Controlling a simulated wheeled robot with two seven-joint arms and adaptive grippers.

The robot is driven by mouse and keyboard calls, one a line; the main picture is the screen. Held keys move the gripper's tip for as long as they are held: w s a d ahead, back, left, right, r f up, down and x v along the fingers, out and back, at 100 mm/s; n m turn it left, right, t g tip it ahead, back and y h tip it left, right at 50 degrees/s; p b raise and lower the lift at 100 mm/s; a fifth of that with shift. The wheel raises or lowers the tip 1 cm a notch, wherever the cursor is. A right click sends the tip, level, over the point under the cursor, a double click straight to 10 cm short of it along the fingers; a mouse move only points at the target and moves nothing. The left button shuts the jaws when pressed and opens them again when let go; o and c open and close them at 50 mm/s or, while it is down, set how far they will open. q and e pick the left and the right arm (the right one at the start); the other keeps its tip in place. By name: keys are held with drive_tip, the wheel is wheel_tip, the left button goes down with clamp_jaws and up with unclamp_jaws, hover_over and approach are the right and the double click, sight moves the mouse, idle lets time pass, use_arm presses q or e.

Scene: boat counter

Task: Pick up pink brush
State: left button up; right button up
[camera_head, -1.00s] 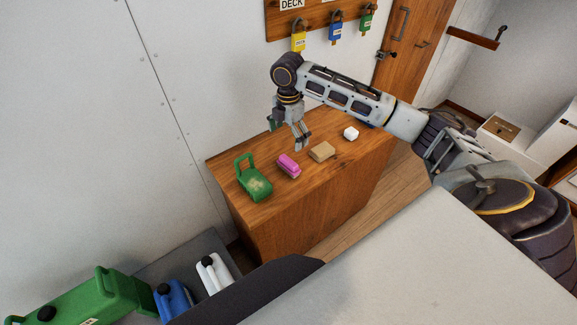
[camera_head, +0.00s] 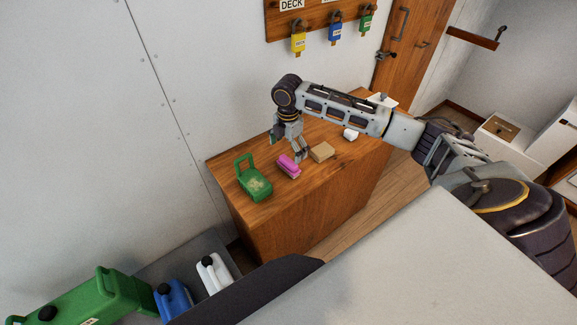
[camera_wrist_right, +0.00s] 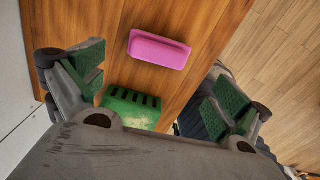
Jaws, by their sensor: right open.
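The pink brush (camera_head: 288,167) lies on the wooden counter, between a green scoop-like item with a handle and a tan block. It also shows in the right wrist view (camera_wrist_right: 159,50), above the middle of the picture and beyond the finger pads. My right gripper (camera_head: 287,147) is open and points down, just above and behind the pink brush in the head view. In the right wrist view my right gripper (camera_wrist_right: 160,86) has its green-padded fingers wide apart with nothing held between them. My left gripper is not in view.
The green scoop (camera_head: 255,183) stands left of the brush. The tan block (camera_head: 322,152) and a white item (camera_head: 351,134) lie to its right on the counter (camera_head: 290,212). A white wall rises behind. Jugs stand at lower left, the blue one (camera_head: 173,298) among them.

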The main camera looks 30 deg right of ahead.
sight(287, 161)
drive_tip(key=shift+f, duration=1.4)
drive_tip(key=shift+w+a+f+p, duration=0.1)
drive_tip(key=shift+f+p, duration=0.35)
drive_tip(key=shift+f, duration=2.15)
